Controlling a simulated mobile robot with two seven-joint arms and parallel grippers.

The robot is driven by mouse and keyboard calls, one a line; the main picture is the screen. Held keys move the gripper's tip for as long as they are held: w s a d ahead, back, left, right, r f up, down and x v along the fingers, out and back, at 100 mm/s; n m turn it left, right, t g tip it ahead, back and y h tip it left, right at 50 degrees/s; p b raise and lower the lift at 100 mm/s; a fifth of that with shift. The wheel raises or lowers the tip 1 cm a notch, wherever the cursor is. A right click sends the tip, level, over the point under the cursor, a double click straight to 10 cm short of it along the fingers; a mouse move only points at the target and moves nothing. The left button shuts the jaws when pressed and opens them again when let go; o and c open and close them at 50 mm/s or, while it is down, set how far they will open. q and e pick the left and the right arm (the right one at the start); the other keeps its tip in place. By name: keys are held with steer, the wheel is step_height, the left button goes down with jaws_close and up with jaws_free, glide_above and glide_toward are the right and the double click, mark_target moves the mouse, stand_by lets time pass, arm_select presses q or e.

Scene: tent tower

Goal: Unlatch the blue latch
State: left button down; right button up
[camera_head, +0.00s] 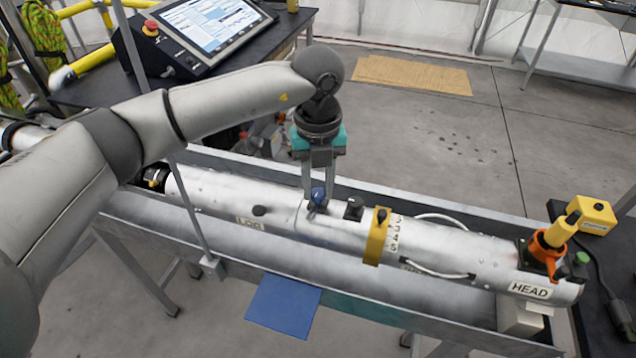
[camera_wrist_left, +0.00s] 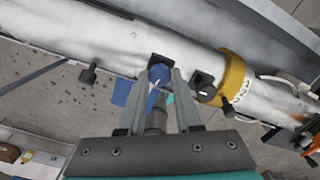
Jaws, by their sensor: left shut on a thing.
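The blue latch (camera_head: 318,196) sits on top of the long silver cylinder (camera_head: 230,192), near its middle. My left gripper (camera_head: 318,197) reaches down onto it from above, with its fingers on either side of the latch. In the left wrist view the blue latch (camera_wrist_left: 158,76) shows between the two fingertips (camera_wrist_left: 160,80), which are shut on it. A dark latch (camera_head: 354,207) stands just to the right on the cylinder, and another dark knob (camera_head: 259,210) is to the left. My right gripper is not in view.
The cylinder lies in a long metal trough (camera_head: 230,262). A yellow band (camera_head: 377,236) wraps it right of the latches. An orange and yellow fitting (camera_head: 545,247) is at the HEAD end. A screen (camera_head: 210,30) stands behind, left. A blue sheet (camera_head: 284,305) is at the front.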

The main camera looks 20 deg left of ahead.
mark_target(318, 192)
arm_select(q)
steer(key=shift+n, duration=0.6)
steer(key=c, duration=0.6)
jaws_free()
step_height(318, 192, up, 15)
steer(key=shift+r, duration=0.15)
